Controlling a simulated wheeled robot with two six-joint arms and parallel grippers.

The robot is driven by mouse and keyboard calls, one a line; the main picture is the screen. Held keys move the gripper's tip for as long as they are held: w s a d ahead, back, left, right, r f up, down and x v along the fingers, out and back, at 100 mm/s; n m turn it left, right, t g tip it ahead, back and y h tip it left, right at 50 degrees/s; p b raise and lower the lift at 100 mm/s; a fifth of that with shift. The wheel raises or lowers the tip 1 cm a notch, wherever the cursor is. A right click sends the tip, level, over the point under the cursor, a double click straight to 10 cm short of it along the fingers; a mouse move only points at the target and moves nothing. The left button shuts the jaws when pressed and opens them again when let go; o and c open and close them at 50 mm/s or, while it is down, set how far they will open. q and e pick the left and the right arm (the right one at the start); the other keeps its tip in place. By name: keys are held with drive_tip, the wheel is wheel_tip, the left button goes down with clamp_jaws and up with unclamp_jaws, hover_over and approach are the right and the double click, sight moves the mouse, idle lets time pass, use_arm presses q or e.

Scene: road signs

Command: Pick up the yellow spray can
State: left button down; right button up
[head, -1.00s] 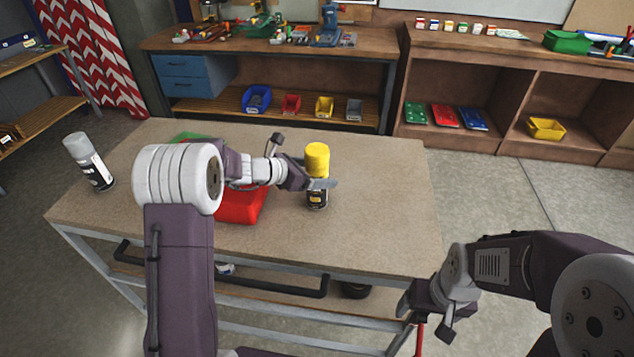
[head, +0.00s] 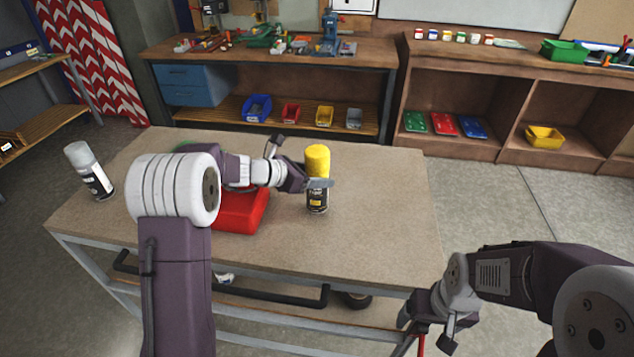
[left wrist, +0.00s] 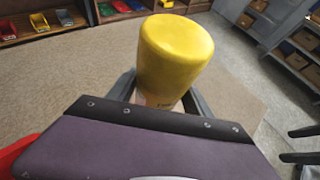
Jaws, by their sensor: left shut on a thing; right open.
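The yellow spray can (head: 317,160) has a yellow cap and a dark lower body, and stands upright at the right part of the table. My left gripper (head: 316,184) is shut around its middle, from the left. In the left wrist view the yellow cap (left wrist: 175,50) rises between the fingers (left wrist: 160,97), and the can's lower part is hidden. I cannot tell whether its base touches the table. My right gripper (head: 430,325) is open and empty, low beside the table's front right corner.
The table (head: 380,210) has free room right of the can. A red container (head: 240,212) lies left of it, partly behind my left arm. A grey-capped spray can (head: 90,172) stands at the table's left edge. A workbench (head: 270,50) and shelves (head: 500,95) stand behind.

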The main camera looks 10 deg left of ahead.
use_arm(q)
drive_tip(key=s+d+r, duration=0.4)
drive_tip(key=d+r, duration=0.4)
drive_tip(key=d, duration=0.3)
drive_tip(key=shift+r, duration=0.3)
drive_tip(key=shift+s, duration=0.1)
